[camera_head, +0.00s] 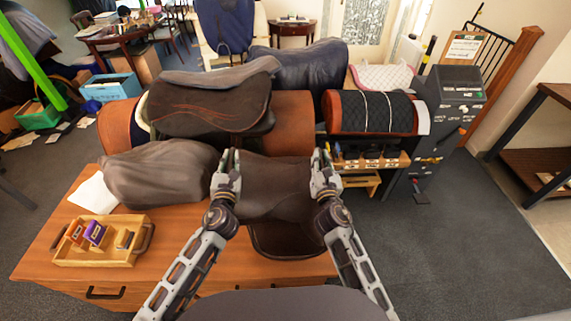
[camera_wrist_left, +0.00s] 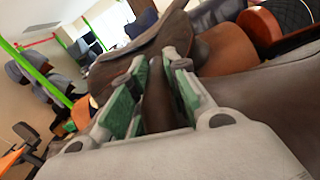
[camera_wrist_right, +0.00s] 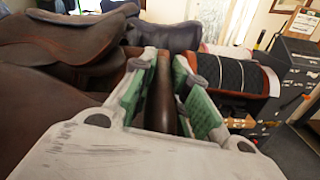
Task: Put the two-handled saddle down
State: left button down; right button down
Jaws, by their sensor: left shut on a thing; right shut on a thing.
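The two-handled saddle (camera_head: 275,190) is dark brown and sits between my two grippers over the front of the wooden table. Its near flap hangs toward me. My left gripper (camera_head: 229,163) is shut on its left side; in the left wrist view a brown handle (camera_wrist_left: 157,105) stands between the green finger pads. My right gripper (camera_head: 322,163) is shut on its right side; in the right wrist view the other brown handle (camera_wrist_right: 161,100) is between the pads. I cannot tell whether the saddle's underside touches the table.
A covered grey-brown saddle (camera_head: 160,175) and a wooden tray (camera_head: 95,255) with small items are on the table at left. Behind, a brown saddle (camera_head: 215,105) rests on an orange-brown stand (camera_head: 293,120). A dark quilted roll (camera_head: 372,112) and grey cabinet (camera_head: 455,95) stand at right.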

pick_arm(q)
jog(key=shift+d+f, duration=0.1)
